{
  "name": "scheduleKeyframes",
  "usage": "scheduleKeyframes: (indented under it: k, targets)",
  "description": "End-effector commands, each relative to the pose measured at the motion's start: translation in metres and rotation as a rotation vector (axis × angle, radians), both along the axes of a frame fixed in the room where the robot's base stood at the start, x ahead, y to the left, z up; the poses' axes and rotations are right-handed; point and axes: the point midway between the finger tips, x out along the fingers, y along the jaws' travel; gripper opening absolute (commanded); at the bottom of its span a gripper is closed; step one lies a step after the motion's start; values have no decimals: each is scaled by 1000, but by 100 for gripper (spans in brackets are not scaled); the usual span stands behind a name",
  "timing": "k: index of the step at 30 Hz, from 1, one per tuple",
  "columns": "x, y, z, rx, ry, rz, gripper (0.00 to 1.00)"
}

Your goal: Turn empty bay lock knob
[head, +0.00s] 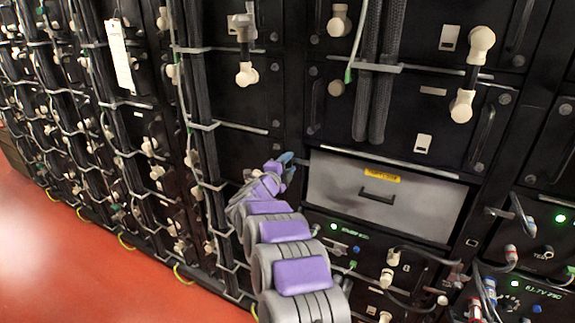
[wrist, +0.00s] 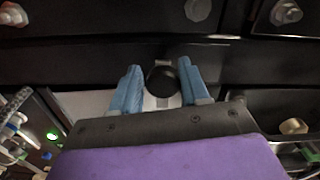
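A round black knob (wrist: 162,81) shows in the wrist view on a pale plate, between the two blue fingers of my gripper (wrist: 160,78). The fingers are apart, one on each side of the knob, with a small gap at the left finger; I cannot tell whether the right finger touches it. In the head view my gripper (head: 286,160) is at the upper left edge of the grey bay panel (head: 335,190), which has a yellow label (head: 382,176) and a dark handle (head: 377,198). My arm and gripper hide the knob in the head view.
Black battery modules with cream terminals (head: 247,75) and vertical cable bundles (head: 372,90) surround the bay. Lit modules with cables (head: 520,225) stand lower right. The red floor (head: 70,260) is open at the lower left.

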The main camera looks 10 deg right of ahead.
Motion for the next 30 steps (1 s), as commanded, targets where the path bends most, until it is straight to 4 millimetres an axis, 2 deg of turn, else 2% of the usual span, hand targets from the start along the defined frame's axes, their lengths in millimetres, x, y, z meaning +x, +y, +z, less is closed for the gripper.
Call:
scheduleKeyframes:
  k: [1,5,13,17,23,30]
  targets:
    - [0,0,0,-1,-1,0,50]
    - [0,0,1,0,-2,0,61]
    - [-1,1,2,-1,-3,1,61]
    - [-8,6,2,0,-1,2,61]
    - [-31,24,3,-1,0,2,61]
    - [-70,54,1,-3,3,6,61]
